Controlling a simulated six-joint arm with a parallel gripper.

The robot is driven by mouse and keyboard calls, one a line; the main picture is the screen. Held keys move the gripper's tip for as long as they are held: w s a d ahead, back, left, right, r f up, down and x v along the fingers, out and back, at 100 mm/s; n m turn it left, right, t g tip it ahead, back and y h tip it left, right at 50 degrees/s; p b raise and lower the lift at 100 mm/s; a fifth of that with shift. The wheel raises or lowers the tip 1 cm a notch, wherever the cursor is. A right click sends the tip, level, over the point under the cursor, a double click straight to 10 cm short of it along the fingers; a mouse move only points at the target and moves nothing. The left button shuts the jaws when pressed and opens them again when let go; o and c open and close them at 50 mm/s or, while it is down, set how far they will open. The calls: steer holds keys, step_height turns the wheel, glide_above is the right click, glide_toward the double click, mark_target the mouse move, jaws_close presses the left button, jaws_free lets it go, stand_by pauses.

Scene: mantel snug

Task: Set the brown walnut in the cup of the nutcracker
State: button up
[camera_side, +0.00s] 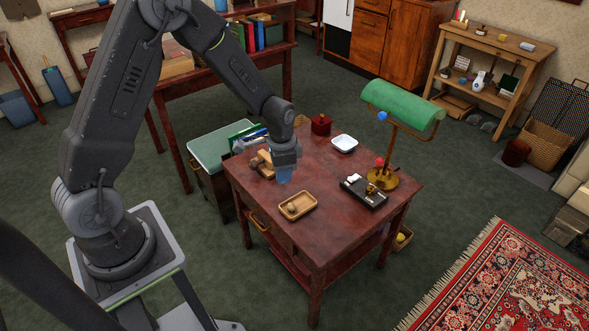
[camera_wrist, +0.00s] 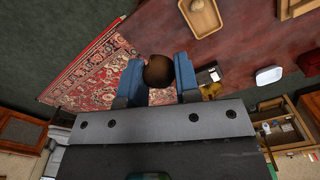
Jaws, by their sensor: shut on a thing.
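My gripper (camera_wrist: 158,76) is shut on the brown walnut (camera_wrist: 158,70), which sits between its two blue fingers. In the side view my gripper (camera_side: 285,174) hangs over the red-brown table, and the walnut cannot be made out there. A wooden piece that looks like the nutcracker (camera_side: 264,160) is on the table just left of my gripper. Its cup cannot be made out. A wooden edge at the top right of the wrist view (camera_wrist: 298,8) may be part of it.
A wooden tray (camera_side: 297,206) with a small tan thing in it lies in front of my gripper. A white dish (camera_side: 344,144), a red box (camera_side: 321,124), a black tray (camera_side: 364,191) and a green lamp (camera_side: 402,103) stand around the table. The near right tabletop is clear.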

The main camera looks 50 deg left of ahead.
steer(key=r+n, duration=0.1)
steer(key=s+d+r+n, duration=0.1)
steer(key=n, duration=0.1)
steer(key=d+r+n, duration=0.1)
steer(key=n, duration=0.1)
steer(key=shift+s, duration=0.35)
steer(key=w+a+f, duration=0.1)
steer(key=f, duration=0.1)
steer(key=w+a+f, duration=0.3)
steer(key=f, duration=0.2)
steer(key=shift+w+a, duration=0.25)
steer(key=shift+a, duration=0.05)
steer(key=w+a+f, duration=0.2)
steer(key=a+f, duration=0.3)
steer(key=f, duration=0.3)
steer(key=shift+w+f, duration=0.25)
glide_above(316, 219)
step_height(316, 219, down, 7)
steer(key=shift+f, duration=2.15)
